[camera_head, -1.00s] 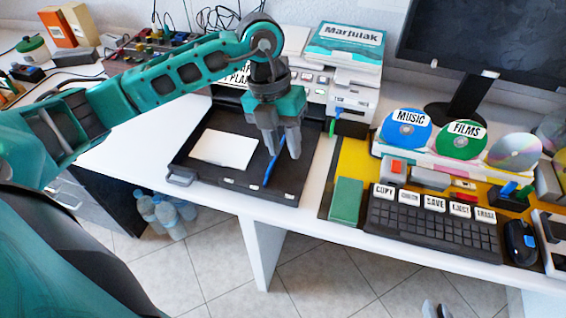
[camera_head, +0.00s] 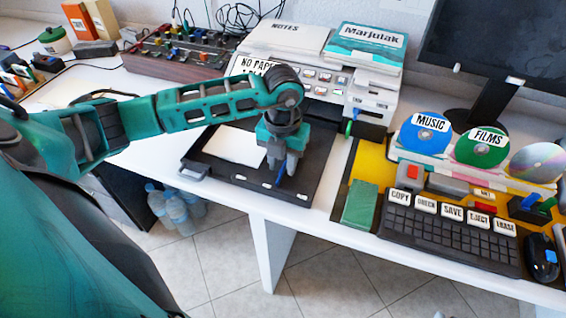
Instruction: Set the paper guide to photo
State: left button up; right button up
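The paper guide is a thin blue strip (camera_head: 281,173) in the black paper tray (camera_head: 307,180) that lies pulled out in front of the printer. A white sheet of paper (camera_head: 236,146) lies in the tray to the left of the guide. My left gripper (camera_head: 282,169) points down into the tray, over the guide. Its two grey fingers stand apart, one on each side of the blue strip, and hide much of it. I cannot see whether they touch it. A small grey tip at the bottom edge seems to be my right gripper, almost wholly out of view.
The white printer (camera_head: 285,62) stands behind the tray, with a "NO PAPER" label partly hidden by my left arm. To the right are a keyboard (camera_head: 440,238), several discs, a green block (camera_head: 360,204) and a monitor (camera_head: 495,40). Bottles stand on the floor below.

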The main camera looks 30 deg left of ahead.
pick_arm(q)
jog(key=shift+f, duration=0.3)
jog(key=shift+c, duration=0.5)
grip_shut()
dwell(0.8)
